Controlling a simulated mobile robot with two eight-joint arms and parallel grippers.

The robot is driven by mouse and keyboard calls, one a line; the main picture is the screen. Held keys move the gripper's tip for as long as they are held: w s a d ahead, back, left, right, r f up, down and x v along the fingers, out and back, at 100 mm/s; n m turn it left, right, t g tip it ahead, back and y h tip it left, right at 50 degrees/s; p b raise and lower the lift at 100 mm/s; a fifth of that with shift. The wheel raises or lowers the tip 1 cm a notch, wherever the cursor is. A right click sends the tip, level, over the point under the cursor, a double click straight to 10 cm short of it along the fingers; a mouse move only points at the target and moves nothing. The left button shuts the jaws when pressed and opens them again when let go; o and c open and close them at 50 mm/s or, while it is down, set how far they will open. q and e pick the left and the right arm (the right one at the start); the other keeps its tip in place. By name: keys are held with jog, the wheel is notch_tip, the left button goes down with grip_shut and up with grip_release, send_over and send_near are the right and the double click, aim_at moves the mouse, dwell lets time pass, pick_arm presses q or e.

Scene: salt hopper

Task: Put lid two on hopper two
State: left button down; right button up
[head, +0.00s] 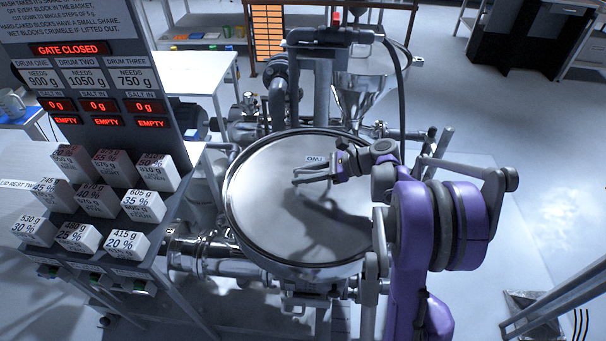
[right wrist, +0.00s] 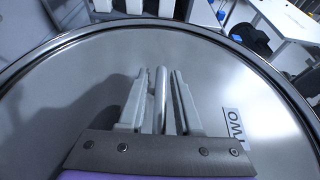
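Lid two (head: 275,205) is a round grey metal disc marked TWO, lying flat inside the round rim of hopper two (head: 229,215). The hopper's inside is hidden under it. My right gripper (head: 295,175) is over the middle of the lid, with its two fingers apart. In the right wrist view the lid (right wrist: 60,110) fills most of the picture, and the fingers (right wrist: 158,85) stand on either side of a slim metal bar handle (right wrist: 161,95), with gaps visible beside it. My left gripper is out of view.
A board (head: 85,60) at the left reads GATE CLOSED and EMPTY. Several white weighed blocks (head: 98,200) sit on the rack below it. A metal funnel (head: 362,90) and pipes stand behind the hopper. A white table (head: 195,70) is at the back left.

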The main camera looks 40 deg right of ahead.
jog(key=shift+o, duration=1)
jog(key=v, duration=1)
jog(key=shift+s+d+r+b, duration=0.2)
jog(key=shift+d+b, duration=0.05)
jog(key=shift+b, duration=0.1)
jog(key=shift+s, duration=0.1)
